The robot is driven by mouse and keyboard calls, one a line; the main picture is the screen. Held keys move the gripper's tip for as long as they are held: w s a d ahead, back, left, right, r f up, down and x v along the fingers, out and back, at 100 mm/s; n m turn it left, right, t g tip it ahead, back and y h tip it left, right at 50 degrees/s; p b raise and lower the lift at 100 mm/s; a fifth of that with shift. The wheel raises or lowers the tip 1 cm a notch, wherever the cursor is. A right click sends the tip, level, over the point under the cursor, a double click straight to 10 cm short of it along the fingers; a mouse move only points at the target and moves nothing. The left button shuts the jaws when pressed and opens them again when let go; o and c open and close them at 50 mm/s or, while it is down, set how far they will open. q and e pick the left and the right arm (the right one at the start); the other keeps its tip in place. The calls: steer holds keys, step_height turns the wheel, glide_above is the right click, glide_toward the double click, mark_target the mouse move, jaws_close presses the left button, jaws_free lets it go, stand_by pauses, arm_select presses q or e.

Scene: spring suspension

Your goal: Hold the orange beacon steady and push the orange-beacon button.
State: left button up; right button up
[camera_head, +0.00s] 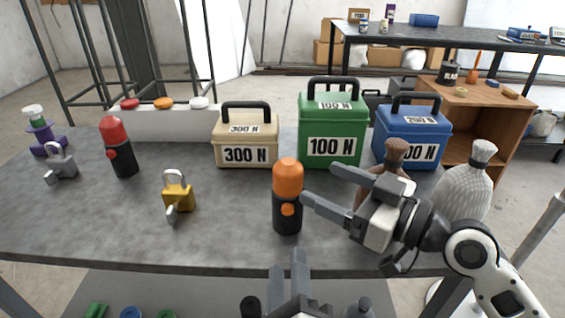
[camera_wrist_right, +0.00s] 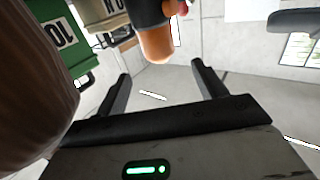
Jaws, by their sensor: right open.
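The orange beacon (camera_head: 288,180) stands upright on the grey table, with a dark body and an orange dome. Its orange button (camera_head: 287,209) is on the side facing me. My right gripper (camera_head: 318,183) is open and empty just right of the beacon, fingers pointing toward it. In the right wrist view the beacon's dome (camera_wrist_right: 157,46) is beyond the fingertips, not between them, and part of the beacon is cut off by the top edge. My left gripper (camera_head: 288,261) is in front of the table's near edge, below the beacon, its fingers slightly apart and empty.
A red beacon (camera_head: 122,150) and a yellow padlock (camera_head: 178,196) stand to the left. Behind are a beige weight (camera_head: 230,155), a green weight (camera_head: 312,120) and a blue weight (camera_head: 385,125).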

mark_target(279, 158)
steer(key=x, duration=1)
steer(key=shift+w+a, duration=0.1)
steer(key=shift+a, duration=0.1)
steer(key=c, duration=1.1)
arm_select(q)
jaws_close()
arm_select(e)
steer(key=shift+c, duration=0.2)
arm_select(q)
steer(key=shift+w, duration=0.1)
